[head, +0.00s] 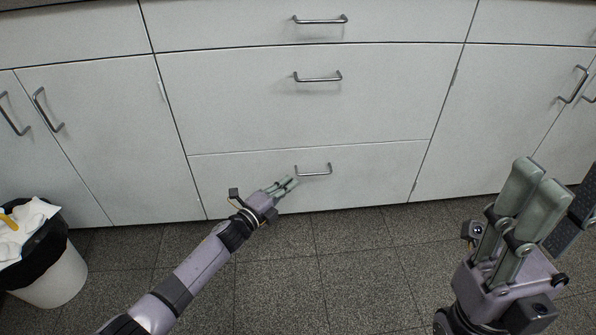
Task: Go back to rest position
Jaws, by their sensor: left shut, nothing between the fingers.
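My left gripper (286,186) reaches in from the lower left, low in front of the bottom drawer (240,172). Its fingers are together with nothing between them. The fingertips appear just below and left of the bottom drawer's metal handle (313,170); they are not closed around it. My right gripper (533,186) is large at the lower right, pointing up, with its two pads side by side against each other and nothing visible between them.
A white cabinet front has a middle drawer (300,110) and a top drawer (240,24), all flush. Cabinet doors (100,130) stand either side. A bin with a black liner (50,275) stands at the lower left. The dark tiled floor (350,270) between my arms is clear.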

